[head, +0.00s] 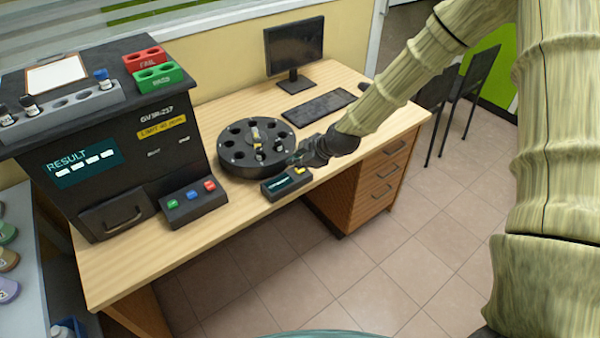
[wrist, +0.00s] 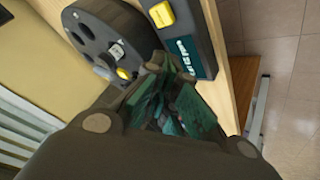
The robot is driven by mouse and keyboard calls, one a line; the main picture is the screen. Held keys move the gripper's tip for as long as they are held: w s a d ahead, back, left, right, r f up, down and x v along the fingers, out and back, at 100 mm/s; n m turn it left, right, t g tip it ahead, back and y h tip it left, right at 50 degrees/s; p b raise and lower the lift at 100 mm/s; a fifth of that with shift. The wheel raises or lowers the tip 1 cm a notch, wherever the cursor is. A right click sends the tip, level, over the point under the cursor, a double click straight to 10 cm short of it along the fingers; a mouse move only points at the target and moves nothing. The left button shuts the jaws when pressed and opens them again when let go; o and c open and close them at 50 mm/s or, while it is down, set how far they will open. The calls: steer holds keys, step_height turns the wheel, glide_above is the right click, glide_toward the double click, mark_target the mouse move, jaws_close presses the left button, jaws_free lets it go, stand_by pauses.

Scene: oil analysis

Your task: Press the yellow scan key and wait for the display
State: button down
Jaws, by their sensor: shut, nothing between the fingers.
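A small dark scanner (head: 272,191) lies at the front edge of the wooden desk. Its yellow scan key (head: 300,169) is on the right end, and its display (head: 289,183) shows lit text too small to read. The wrist view shows the yellow key (wrist: 161,14) at the top and the display (wrist: 186,55) below it. My gripper (head: 296,159) is shut and empty, just behind the scanner beside the key. In the wrist view, the fingertips (wrist: 167,66) appear next to the display, apart from the key. I cannot tell their height above the scanner.
A round black carousel (head: 236,159) with a few vials stands close behind the scanner. A large black analyser (head: 125,150) with a result screen stands left, its button box (head: 194,208) in front. A keyboard (head: 318,107) and monitor (head: 293,47) are behind. Desk surface is clear front left.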

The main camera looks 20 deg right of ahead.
step_height(320, 180, up, 5)
steer(key=n+t, duration=0.1)
steer(key=n, duration=0.1)
glide_above(297, 171)
steer(key=shift+w+d+r, duration=0.1)
steer(key=shift+d, duration=0.05)
steer(key=shift+f+b, duration=2.85)
steer(key=shift+f, duration=1.6)
steer(key=shift+f, duration=0.1)
steer(key=shift+f+b, duration=0.3)
steer(key=shift+f+b, duration=0.35)
steer(key=shift+f, duration=0.15)
steer(key=shift+r, duration=0.1)
steer(key=shift+r+p, duration=0.6)
steer(key=shift+r, duration=0.25)
